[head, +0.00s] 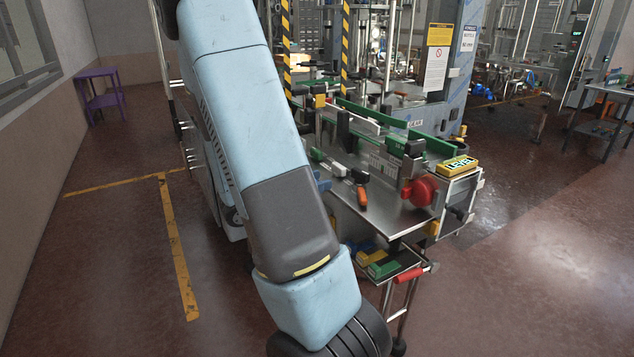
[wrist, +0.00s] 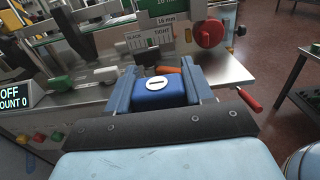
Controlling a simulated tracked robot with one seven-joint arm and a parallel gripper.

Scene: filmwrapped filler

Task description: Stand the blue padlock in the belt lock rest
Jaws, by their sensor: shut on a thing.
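The blue padlock (wrist: 168,94) is between the two fingers of my gripper (wrist: 162,86) in the wrist view. Its near face carries a pale oval with a dark slot. My gripper is shut on it, with one finger on each side, in front of the steel machine table. In the head view my pale blue arm hides most of the gripper, and I cannot make out the padlock there. I cannot tell which part is the belt lock rest. Behind the padlock an orange handle (wrist: 167,70) partly shows, below a plate (wrist: 150,40) marked SLACK and TIGHT.
The steel table (head: 395,218) carries a red wheel (head: 421,190), an orange-handled part (head: 362,196) and a yellow box (head: 457,165). Below its front edge, a low shelf holds coloured blocks, including a green one (head: 383,268), beside a red handle (head: 410,275). Open floor lies right.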

